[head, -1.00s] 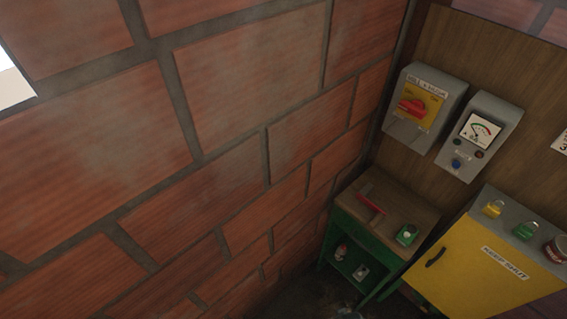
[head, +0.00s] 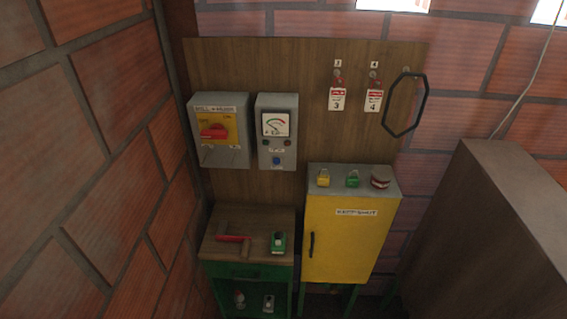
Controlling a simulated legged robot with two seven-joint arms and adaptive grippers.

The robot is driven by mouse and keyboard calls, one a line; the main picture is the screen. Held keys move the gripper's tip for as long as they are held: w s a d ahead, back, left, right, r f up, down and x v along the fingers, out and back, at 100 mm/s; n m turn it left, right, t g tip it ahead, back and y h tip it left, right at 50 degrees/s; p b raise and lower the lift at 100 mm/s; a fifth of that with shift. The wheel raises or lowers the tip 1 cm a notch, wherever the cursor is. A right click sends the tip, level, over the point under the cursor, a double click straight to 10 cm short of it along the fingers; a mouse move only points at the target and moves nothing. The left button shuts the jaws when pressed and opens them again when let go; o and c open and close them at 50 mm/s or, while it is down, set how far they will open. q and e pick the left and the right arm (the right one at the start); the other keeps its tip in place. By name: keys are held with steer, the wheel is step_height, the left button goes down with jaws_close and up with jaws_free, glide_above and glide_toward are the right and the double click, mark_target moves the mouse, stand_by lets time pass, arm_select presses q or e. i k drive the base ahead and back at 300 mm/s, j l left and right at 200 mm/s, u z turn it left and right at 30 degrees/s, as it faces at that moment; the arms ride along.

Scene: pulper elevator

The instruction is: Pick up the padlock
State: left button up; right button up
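Neither of my grippers is in the head view.
A red-handled tool (head: 232,238) lies on the bench. A switch box (head: 219,132), a meter box (head: 277,132), tags and a black loop (head: 406,104) are on the board. A large brown block (head: 480,235) stands at right.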

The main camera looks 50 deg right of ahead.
mark_target(322, 180)
steer(key=z, duration=1.9)
